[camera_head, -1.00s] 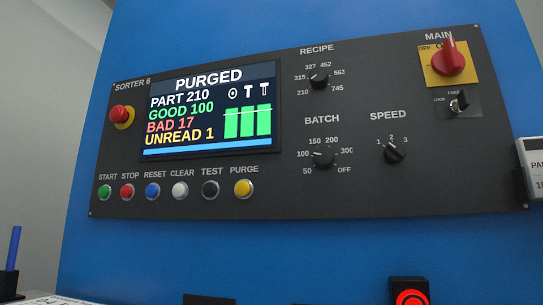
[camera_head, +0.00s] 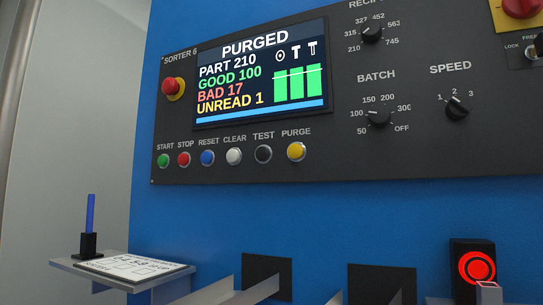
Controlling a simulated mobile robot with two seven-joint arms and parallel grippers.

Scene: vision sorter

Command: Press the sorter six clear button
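The white clear button (camera_head: 234,156) sits in the row of buttons under the screen on the black sorter 6 panel (camera_head: 345,160). The blue reset button (camera_head: 207,158) is on its left and the black test button (camera_head: 263,153) on its right. The screen (camera_head: 262,72) reads PURGED, part 210, good 100, bad 17, unread 1. Neither of my grippers shows in the head view, and nothing touches the clear button.
A red emergency stop (camera_head: 173,88) sits left of the screen. Below the panel, a small shelf (camera_head: 70,264) holds a card (camera_head: 135,265) and a blue pen-like stick (camera_head: 91,214). A lit red round device (camera_head: 477,267) is at lower right. Space before the buttons looks clear.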

